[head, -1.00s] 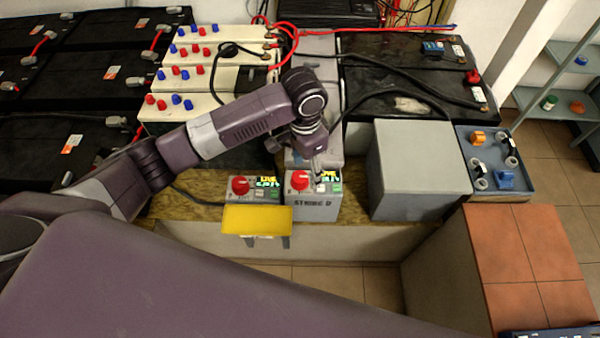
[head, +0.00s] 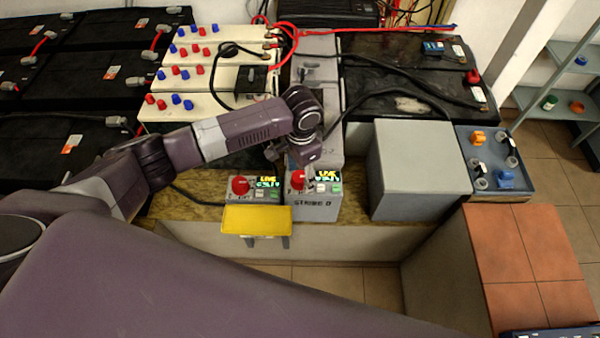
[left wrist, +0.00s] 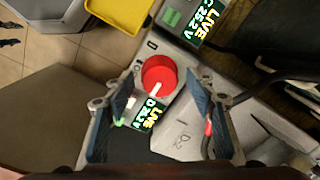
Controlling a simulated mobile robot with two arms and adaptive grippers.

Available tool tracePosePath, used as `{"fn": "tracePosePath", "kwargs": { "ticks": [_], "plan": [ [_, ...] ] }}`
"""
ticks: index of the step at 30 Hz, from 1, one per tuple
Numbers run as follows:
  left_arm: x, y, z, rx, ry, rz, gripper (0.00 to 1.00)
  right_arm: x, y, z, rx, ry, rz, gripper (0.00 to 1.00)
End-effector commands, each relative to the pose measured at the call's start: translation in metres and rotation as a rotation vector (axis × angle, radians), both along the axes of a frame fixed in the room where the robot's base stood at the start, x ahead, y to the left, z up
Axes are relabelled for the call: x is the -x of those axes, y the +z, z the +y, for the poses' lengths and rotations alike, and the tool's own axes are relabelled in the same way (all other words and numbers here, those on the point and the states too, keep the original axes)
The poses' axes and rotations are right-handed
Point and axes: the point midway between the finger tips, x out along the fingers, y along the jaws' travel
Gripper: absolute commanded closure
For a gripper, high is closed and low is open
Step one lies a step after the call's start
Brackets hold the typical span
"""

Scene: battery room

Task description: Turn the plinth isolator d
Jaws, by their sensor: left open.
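The string D isolator (head: 313,208) is a grey box lettered "STRING D" on the wooden plinth. Its red knob (head: 297,180) and lit "LIVE" display (head: 327,175) are on top. In the left wrist view the round red knob (left wrist: 159,74) has a white pointer mark toward the display (left wrist: 148,114). My left gripper (head: 306,182) is just above the box, beside the knob in the head view. In the wrist view its open fingers (left wrist: 163,103) are spread to either side of the knob's lower part; contact cannot be told. My right gripper is not in view.
A similar isolator with a red knob (head: 240,186) stands just left, behind a yellow panel (head: 257,220). A plain grey box (head: 420,170) stands to the right. Batteries and black cables (head: 405,85) crowd the back. Bare plinth (head: 352,190) shows between the boxes.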

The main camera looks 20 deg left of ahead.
Motion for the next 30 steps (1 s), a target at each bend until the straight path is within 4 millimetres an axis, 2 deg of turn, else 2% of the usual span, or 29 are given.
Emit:
{"fn": "tracePosePath", "kwargs": {
  "ticks": [3,14,23,30],
  "plan": [
    [0.000,0.000,0.000,0.000,0.000,0.000,0.51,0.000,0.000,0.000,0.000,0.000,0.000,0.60],
    [0.000,0.001,0.000,0.001,0.000,-0.001,0.91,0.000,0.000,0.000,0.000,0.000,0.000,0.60],
    [0.000,0.002,0.000,0.001,-0.035,0.001,0.91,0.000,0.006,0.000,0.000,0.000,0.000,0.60],
    [0.000,0.005,-0.001,0.002,-0.167,0.002,0.91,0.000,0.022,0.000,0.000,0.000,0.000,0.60]
  ]
}}
